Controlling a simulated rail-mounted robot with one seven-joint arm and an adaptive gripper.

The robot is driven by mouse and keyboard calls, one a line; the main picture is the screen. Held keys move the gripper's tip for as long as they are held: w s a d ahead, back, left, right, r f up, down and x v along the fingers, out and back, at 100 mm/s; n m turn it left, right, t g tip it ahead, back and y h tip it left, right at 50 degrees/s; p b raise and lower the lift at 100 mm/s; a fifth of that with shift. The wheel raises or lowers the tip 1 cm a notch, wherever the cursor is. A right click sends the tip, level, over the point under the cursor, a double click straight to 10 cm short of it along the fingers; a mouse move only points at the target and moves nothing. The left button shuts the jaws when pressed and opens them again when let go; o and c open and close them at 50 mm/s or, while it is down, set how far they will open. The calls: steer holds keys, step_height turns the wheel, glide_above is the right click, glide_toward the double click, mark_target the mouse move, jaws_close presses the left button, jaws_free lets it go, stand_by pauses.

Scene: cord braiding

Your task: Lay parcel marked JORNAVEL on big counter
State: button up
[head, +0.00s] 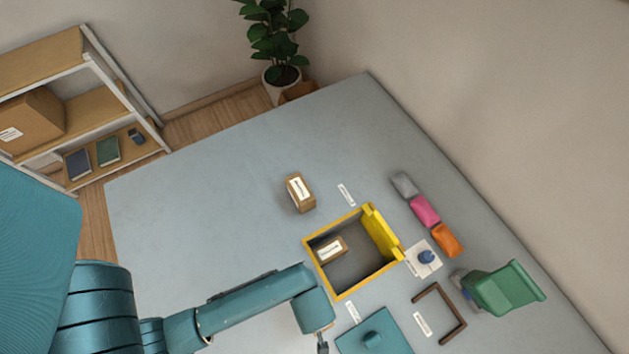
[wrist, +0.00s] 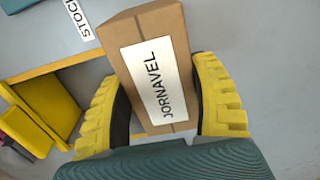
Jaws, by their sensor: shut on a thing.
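The cardboard parcel marked JORNAVEL (wrist: 157,83) is between the two yellow fingers of my gripper (wrist: 160,104) in the wrist view. The gripper is shut on it, and its white label faces the camera. In the head view my arm reaches to the bottom edge, where the gripper is mostly cut off and the held parcel does not show. The big grey-blue counter (head: 220,175) fills the middle of the head view.
Another parcel (head: 300,194) stands on the counter, and one (head: 330,250) lies inside the yellow-rimmed open box (head: 325,229). Coloured pouches (head: 425,210), a green bin (head: 503,288), a brown bracket (head: 455,307) and a teal lid (head: 374,338) lie rightward. The counter's left part is clear.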

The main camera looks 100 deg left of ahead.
steer(key=shift+f+b, duration=0.6)
steer(key=shift+f, duration=1.25)
steer(key=shift+f, duration=0.15)
steer(key=o, duration=1.2)
step_height(320, 180, up, 12)
steer(key=p, duration=0.4)
steer(key=shift+r, duration=0.2)
